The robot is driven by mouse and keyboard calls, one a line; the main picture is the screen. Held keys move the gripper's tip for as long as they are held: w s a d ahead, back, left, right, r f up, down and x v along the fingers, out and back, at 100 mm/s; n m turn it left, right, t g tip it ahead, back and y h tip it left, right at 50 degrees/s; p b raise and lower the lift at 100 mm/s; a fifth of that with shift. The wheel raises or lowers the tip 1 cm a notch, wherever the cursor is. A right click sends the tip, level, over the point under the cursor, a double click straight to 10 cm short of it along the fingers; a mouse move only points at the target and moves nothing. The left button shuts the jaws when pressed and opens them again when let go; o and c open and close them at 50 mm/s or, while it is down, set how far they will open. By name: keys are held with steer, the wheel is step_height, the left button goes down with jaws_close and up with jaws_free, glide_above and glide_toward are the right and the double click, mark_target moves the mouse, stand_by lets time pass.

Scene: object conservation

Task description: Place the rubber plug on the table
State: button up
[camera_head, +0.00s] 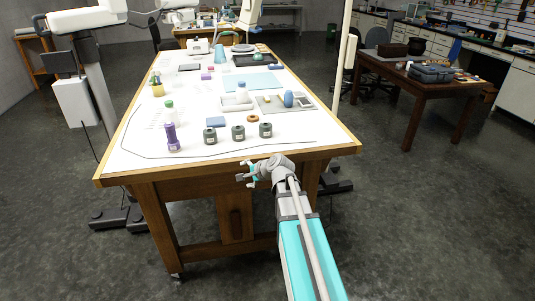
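I cannot clearly pick out the rubber plug at this size. Three small dark grey-green cylinders with pale labels stand near the table's front edge: a left one (210,136), a middle one (238,133) and a right one (265,130). The white-topped table (190,105) has a wooden rim. My gripper (243,175) is in front of the table's near edge, below the tabletop level in the picture and apart from the cylinders. Its fingers are small and seen at an angle. I cannot tell whether they are apart or hold something.
A purple bottle (172,137) stands left of the cylinders. The front right tabletop is clear. A brown side table (398,72) stands right.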

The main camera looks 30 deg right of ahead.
steer(key=s+a+f+n+g+h+b, duration=0.2)
steer(key=s+a+f+n+g, duration=0.3)
steer(key=s, duration=0.4)
steer(key=s+a+f+n+g+h+b, duration=0.2)
steer(key=s+a+f+n+g, duration=0.3)
steer(key=s+n, duration=0.5)
steer(key=shift+s+a+f+n+h, duration=0.25)
steer(key=shift+a+f+n+h, duration=0.05)
steer(key=shift+a+f, duration=1)
steer(key=shift+d+f, duration=0.1)
